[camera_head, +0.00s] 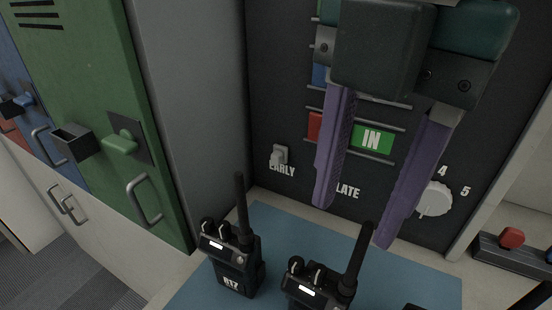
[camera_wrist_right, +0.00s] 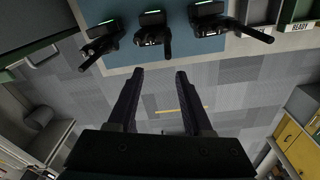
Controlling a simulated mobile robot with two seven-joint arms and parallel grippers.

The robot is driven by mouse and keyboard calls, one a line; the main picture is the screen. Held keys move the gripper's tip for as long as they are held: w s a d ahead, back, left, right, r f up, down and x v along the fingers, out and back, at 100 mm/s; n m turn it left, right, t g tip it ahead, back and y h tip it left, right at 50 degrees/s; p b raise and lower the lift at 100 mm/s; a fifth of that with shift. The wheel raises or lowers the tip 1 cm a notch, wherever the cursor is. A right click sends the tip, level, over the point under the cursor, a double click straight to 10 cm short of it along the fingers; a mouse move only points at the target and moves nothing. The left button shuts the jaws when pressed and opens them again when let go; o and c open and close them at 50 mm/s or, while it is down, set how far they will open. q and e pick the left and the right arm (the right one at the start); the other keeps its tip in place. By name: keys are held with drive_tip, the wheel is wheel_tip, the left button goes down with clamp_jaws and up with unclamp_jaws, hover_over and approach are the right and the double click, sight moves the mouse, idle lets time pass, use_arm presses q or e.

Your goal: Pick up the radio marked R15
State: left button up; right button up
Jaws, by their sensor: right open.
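Two black radios with antennas stand upright on a blue mat (camera_head: 290,232) in the head view. The left radio (camera_head: 238,272) carries a white label that seems to read R17. The middle radio (camera_head: 318,291) is cut off by the bottom edge, its label out of view. I cannot read R15 anywhere. My right gripper (camera_head: 353,225) is open and empty, its purple fingers hanging above and behind the middle radio. The right wrist view shows three radios along the top, the middle one (camera_wrist_right: 152,36) beyond the open fingertips. My left gripper is not in view.
A dark panel (camera_head: 285,110) with a green IN card (camera_head: 371,138), a switch and a white dial (camera_head: 434,199) stands behind the mat. A green locker (camera_head: 95,100) is at left. A tray with a red block (camera_head: 511,238) is at right.

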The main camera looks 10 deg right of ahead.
sight(349, 282)
drive_tip(key=shift+h, duration=0.5)
drive_tip(key=f, duration=0.1)
drive_tip(key=d+f, duration=0.1)
drive_tip(key=w+f+p, duration=0.1)
drive_tip(key=f, duration=0.1)
drive_tip(key=shift+d, duration=0.3)
drive_tip(key=f, duration=0.1)
drive_tip(key=f+p, duration=0.1)
drive_tip(key=f, duration=0.3)
drive_tip(key=shift+s+f+p, duration=0.15)
drive_tip(key=shift+s+p, duration=0.2)
drive_tip(key=shift+f, duration=0.45)
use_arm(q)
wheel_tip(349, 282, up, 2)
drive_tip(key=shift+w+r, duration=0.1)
use_arm(e)
drive_tip(key=shift+w, duration=0.1)
clamp_jaws()
